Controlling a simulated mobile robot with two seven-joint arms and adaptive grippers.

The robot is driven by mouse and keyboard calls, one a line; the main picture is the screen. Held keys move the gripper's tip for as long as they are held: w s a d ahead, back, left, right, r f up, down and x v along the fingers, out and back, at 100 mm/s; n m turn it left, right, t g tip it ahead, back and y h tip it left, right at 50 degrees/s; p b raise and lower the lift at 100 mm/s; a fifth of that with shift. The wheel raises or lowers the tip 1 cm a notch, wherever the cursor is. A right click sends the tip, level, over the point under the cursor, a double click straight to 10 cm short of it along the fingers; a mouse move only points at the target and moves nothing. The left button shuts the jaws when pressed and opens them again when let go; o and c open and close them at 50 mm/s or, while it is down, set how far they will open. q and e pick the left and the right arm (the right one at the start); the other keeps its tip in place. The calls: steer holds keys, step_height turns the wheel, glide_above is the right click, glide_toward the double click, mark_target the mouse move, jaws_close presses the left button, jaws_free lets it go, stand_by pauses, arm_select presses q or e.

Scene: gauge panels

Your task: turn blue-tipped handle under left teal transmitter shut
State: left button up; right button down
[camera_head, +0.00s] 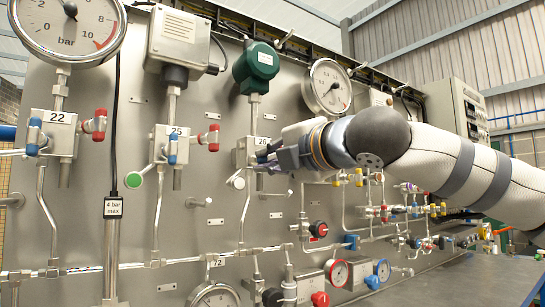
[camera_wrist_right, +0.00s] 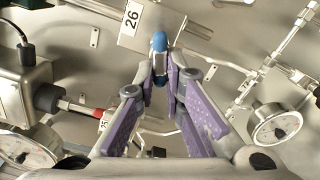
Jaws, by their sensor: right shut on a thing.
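The teal transmitter (camera_head: 258,65) is mounted on the grey panel, with a pipe running down to the valve block labelled 26 (camera_head: 240,152). My right gripper (camera_head: 266,158) is at the right side of this block, and its fingers cover most of the handle there in the head view. In the right wrist view, the blue-tipped handle (camera_wrist_right: 159,42) sits between the fingertips of my right gripper (camera_wrist_right: 160,78), which is shut on it. The blue tip sticks out past the fingertips, close to the 26 label. My left gripper is not in view.
A large gauge (camera_head: 328,87) is above my right arm. Thin pipes and small valves crowd the panel's lower right. A bare table top (camera_head: 460,280) lies below.

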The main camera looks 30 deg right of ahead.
steer(key=shift+w+f, duration=0.1)
steer(key=m, duration=0.3)
steer(key=shift+r+m, duration=0.2)
steer(key=shift+m, duration=0.1)
steer(key=c, duration=1.7)
jaws_free()
steer(key=shift+w, duration=0.1)
steer(key=s, duration=0.8)
steer(key=shift+s+d+r, duration=0.1)
steer(key=shift+d, duration=0.15)
